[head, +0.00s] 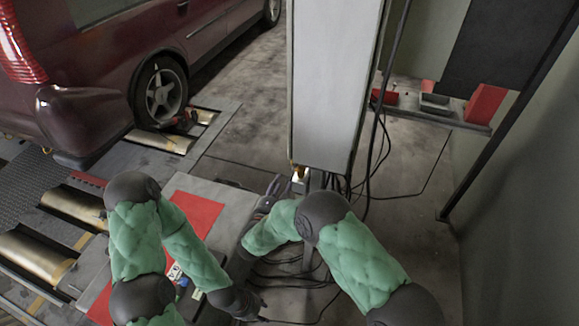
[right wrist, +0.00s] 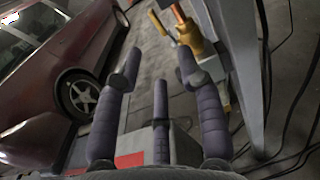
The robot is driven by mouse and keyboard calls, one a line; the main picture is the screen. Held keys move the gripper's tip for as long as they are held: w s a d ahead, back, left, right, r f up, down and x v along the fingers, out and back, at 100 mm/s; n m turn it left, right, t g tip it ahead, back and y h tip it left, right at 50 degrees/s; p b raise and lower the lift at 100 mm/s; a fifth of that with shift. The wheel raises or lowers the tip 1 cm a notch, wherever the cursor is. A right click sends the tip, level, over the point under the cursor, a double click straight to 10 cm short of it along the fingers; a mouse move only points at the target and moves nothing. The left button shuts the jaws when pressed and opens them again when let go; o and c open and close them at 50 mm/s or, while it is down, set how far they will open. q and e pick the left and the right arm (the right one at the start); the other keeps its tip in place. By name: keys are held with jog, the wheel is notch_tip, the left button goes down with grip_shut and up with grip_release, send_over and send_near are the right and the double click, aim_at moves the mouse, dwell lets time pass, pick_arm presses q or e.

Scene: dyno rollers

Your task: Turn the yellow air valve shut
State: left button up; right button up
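The yellow air valve (right wrist: 194,38) shows in the right wrist view as a brass-yellow fitting with an orange-red part at its top. In the head view a small yellow bit (head: 298,174) shows under the grey cabinet. My right gripper (right wrist: 158,75) is open, its fingers apart with nothing between them. The valve lies just beyond the right-hand fingertip; whether they touch I cannot tell. In the head view the right gripper (head: 273,190) is below and left of the cabinet's foot. My left gripper (head: 240,300) is low in the head view, dark, its fingers unclear.
A tall grey cabinet (head: 332,85) stands on a post, with dark cables (head: 375,150) hanging and lying around it. A dark red car (head: 90,70) stands at left by metal rollers (head: 35,260). A red mat (head: 195,212) lies near my left arm. The floor right of the cabinet is mostly clear.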

jog(key=b+x, duration=0.2)
jog(key=x, duration=0.8)
jog(key=shift+w+a+r, duration=0.2)
jog(key=shift+w+r, duration=0.15)
jog(key=shift+w, duration=0.1)
grip_shut()
